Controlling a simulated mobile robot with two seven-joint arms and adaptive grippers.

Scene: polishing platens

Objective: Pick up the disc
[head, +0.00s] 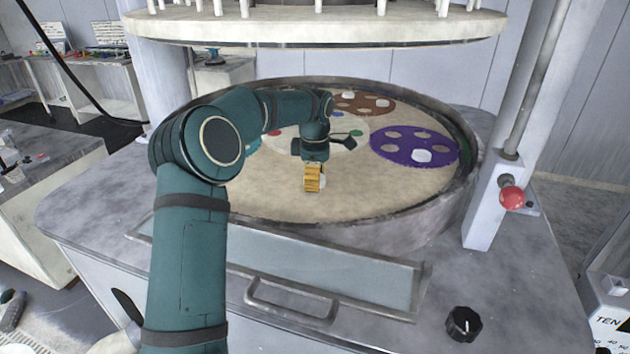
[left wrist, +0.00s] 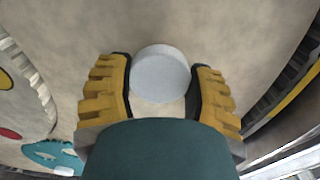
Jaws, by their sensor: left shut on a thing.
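The disc (left wrist: 161,73) is white and round. It sits between the two yellow fingers of my left gripper (left wrist: 160,88) in the left wrist view, on or just above the tan platen. In the head view my left gripper (head: 314,180) points down at the front middle of the platen (head: 400,194), and only a small edge of the disc (head: 323,183) shows beside its fingers. The left gripper is shut on the disc. My right gripper is not in view.
A purple carrier (head: 415,146) with holes and a white disc (head: 422,155) lies to the right on the platen. A brown carrier (head: 362,106) with a white disc (head: 382,103) lies behind. A raised rim (head: 340,232) surrounds the platen. A pale upper plate (head: 320,25) hangs above.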

